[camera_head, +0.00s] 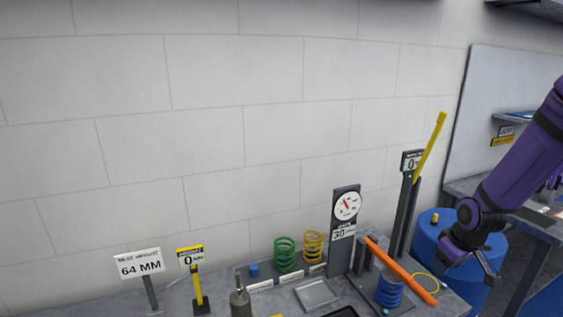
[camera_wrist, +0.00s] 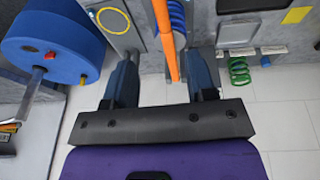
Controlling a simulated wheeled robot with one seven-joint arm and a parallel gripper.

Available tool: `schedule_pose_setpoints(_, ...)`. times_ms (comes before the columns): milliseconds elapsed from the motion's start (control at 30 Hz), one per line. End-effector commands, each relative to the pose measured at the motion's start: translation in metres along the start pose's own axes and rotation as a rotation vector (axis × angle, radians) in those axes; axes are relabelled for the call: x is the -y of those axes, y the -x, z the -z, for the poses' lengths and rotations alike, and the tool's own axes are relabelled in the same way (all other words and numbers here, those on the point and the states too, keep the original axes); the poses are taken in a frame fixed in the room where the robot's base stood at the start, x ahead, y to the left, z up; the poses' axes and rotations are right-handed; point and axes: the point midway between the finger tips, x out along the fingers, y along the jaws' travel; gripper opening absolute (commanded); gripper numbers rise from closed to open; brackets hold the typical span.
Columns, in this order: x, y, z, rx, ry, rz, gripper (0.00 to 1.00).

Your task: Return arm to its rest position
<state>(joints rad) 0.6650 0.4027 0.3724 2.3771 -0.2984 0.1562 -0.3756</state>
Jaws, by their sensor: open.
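My purple arm (camera_head: 515,165) reaches in from the right side of the head view. My gripper (camera_head: 468,270) is at its lower end, to the right of the bench and in front of a blue drum. In the wrist view my gripper (camera_wrist: 167,68) shows two dark fingers spread apart with nothing held between them. An orange bar (camera_head: 400,270) slants over a blue spring (camera_head: 389,292) on the bench, left of my gripper. In the wrist view the bar (camera_wrist: 165,35) appears beyond the gap between the fingers.
The blue drum (camera_head: 478,262) stands right of the bench. A dial gauge (camera_head: 346,206), a post with a yellow lever (camera_head: 430,145), green (camera_head: 285,255) and yellow springs (camera_head: 312,247), and a tray (camera_head: 317,293) are on the bench. Another table (camera_head: 540,225) is at right.

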Motion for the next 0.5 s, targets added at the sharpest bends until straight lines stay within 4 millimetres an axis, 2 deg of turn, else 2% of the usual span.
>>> schedule_pose_setpoints(33,0.004,0.017,0.004,0.004,0.001,-0.024,0.51)
schedule_pose_setpoints(100,0.008,0.037,0.007,0.012,-0.007,-0.05,0.51)
schedule_pose_setpoints(500,0.052,0.152,0.008,0.004,-0.093,-0.162,0.51)
